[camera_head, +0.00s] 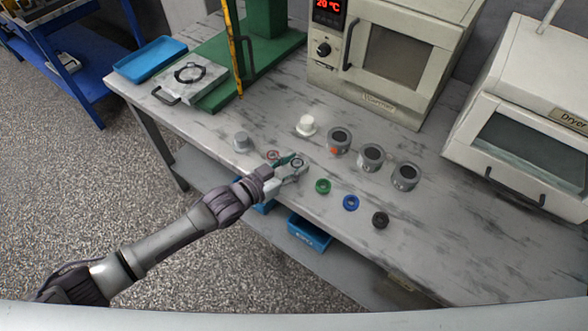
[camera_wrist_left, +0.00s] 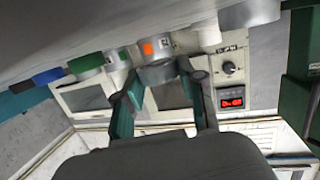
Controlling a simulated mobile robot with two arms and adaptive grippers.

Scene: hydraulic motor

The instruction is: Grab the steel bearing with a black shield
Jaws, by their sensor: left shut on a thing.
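My left gripper (camera_head: 291,168) is over the front part of the marble table, shut on a small steel bearing (camera_head: 297,162) whose dark ring face shows between the fingers. In the left wrist view the bearing's grey metal rim (camera_wrist_left: 158,74) sits between the two fingertips (camera_wrist_left: 160,90). The fingers partly cover it. Loose rings lie nearby on the table: a reddish one (camera_head: 272,155) just left of the gripper, then green (camera_head: 323,186), blue (camera_head: 351,202) and black (camera_head: 380,219) to the right. My right gripper is not in view.
Three grey housings (camera_head: 371,157) stand in a row behind the rings. A white part (camera_head: 306,125) and a grey cylinder (camera_head: 242,142) stand nearby. An oven (camera_head: 395,55) and a dryer (camera_head: 525,125) line the back. A green press (camera_head: 255,45) stands at the left.

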